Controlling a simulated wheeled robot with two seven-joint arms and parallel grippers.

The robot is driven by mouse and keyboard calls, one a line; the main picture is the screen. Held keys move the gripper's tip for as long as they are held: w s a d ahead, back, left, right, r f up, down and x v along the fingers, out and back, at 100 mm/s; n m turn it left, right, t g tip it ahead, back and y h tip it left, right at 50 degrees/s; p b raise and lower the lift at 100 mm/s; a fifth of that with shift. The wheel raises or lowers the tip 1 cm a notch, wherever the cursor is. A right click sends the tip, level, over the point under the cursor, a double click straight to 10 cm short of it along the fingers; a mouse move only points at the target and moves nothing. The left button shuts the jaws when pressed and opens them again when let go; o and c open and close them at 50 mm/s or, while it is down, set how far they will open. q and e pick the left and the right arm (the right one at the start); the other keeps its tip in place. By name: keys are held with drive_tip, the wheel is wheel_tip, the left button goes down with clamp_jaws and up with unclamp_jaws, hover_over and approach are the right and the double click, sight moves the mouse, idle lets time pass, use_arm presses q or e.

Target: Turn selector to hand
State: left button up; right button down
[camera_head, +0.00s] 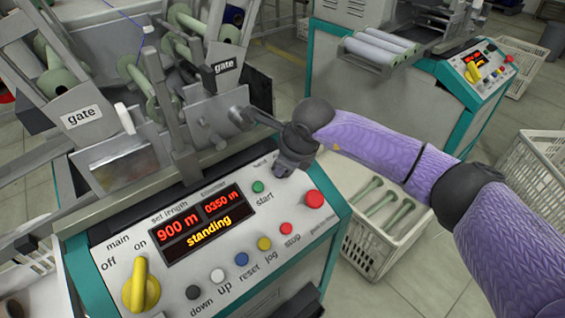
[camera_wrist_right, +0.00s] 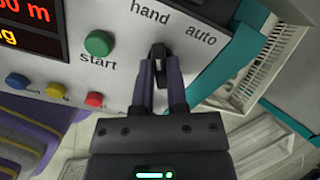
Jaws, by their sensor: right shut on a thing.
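The selector (camera_wrist_right: 157,52) is a small dark knob on the control panel, between the labels "hand" and "auto" in the right wrist view. My right gripper (camera_wrist_right: 160,75) is shut on it, with one finger on each side. The knob looks roughly upright between the two labels; its exact setting is hard to tell behind the fingers. In the head view my right gripper (camera_head: 292,163) covers the selector at the panel's upper right. The word "hand" shows partly beside it. My left gripper is not in view.
The panel (camera_head: 200,270) carries a green start button (camera_head: 258,186), a red push button (camera_head: 314,199), several small buttons and a yellow main switch (camera_head: 141,287). Its display reads "standing". A white crate (camera_head: 375,262) with green bobbins stands right of the machine. Gate plates and bobbins rise behind the panel.

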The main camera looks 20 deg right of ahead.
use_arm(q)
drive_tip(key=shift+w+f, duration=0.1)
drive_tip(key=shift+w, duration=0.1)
use_arm(e)
drive_tip(key=shift+f, duration=0.1)
drive_tip(key=c, duration=0.6)
unclamp_jaws()
drive_tip(key=shift+c, duration=0.2)
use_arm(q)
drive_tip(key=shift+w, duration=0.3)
use_arm(e)
drive_tip(key=shift+s+r, duration=0.1)
drive_tip(key=shift+r, duration=0.3)
use_arm(q)
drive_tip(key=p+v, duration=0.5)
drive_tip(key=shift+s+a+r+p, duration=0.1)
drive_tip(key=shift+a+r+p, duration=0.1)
drive_tip(key=shift+p, duration=0.15)
use_arm(e)
drive_tip(key=v, duration=0.9)
drive_tip(key=shift+s, duration=0.2)
drive_tip(key=shift+d, duration=0.1)
